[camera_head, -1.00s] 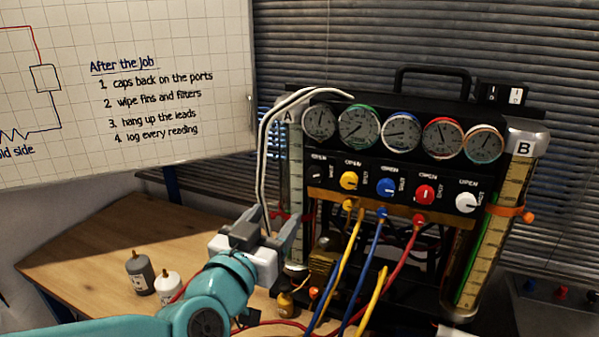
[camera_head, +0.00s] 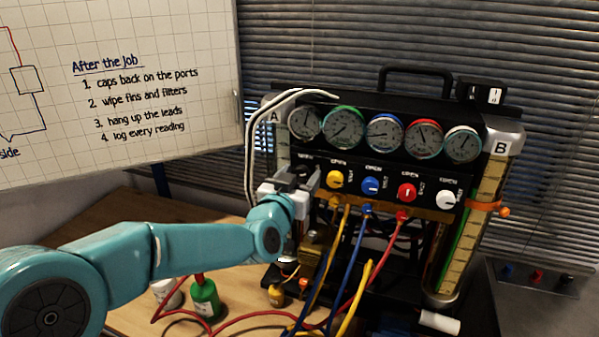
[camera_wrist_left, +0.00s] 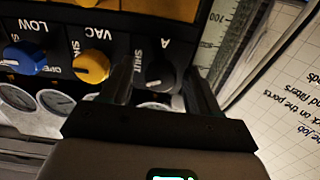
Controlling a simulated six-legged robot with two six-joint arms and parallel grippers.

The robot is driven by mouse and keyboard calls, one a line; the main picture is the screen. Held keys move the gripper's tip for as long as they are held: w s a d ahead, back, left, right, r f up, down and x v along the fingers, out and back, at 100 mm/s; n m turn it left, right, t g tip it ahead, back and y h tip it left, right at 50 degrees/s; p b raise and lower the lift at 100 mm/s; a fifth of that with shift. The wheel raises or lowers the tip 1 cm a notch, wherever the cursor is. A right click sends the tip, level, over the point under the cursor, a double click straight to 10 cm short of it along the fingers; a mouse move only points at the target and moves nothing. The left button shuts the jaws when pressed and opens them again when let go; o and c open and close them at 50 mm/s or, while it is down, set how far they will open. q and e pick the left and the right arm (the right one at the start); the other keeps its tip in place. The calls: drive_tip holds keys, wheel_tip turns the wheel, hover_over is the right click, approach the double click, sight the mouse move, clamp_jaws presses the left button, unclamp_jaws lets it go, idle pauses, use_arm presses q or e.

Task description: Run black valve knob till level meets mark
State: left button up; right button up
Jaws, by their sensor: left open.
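The black valve knob (camera_wrist_left: 161,73) sits on the panel at the A end in the left wrist view. My left gripper (camera_wrist_left: 158,80) is open, with one finger on each side of the knob; I cannot tell whether they touch it. My right gripper is out of view.
Yellow (camera_head: 335,179), blue (camera_head: 370,186), red (camera_head: 407,192) and white (camera_head: 447,199) knobs line the panel under several dials. Yellow, blue and red hoses hang in front. White hoses (camera_head: 252,150) loop at the left. A green bottle (camera_head: 205,299) stands on the table.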

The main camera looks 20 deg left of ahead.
use_arm(q)
drive_tip(key=c, duration=1)
drive_tip(key=shift+f+m+b, duration=0.1)
drive_tip(key=shift+m+b, duration=0.45)
drive_tip(key=shift+m, duration=0.45)
drive_tip(key=shift+c, duration=0.2)
drive_tip(key=m, duration=0.3)
drive_tip(key=o, duration=1)
drive_tip(key=shift+o, duration=0.2)
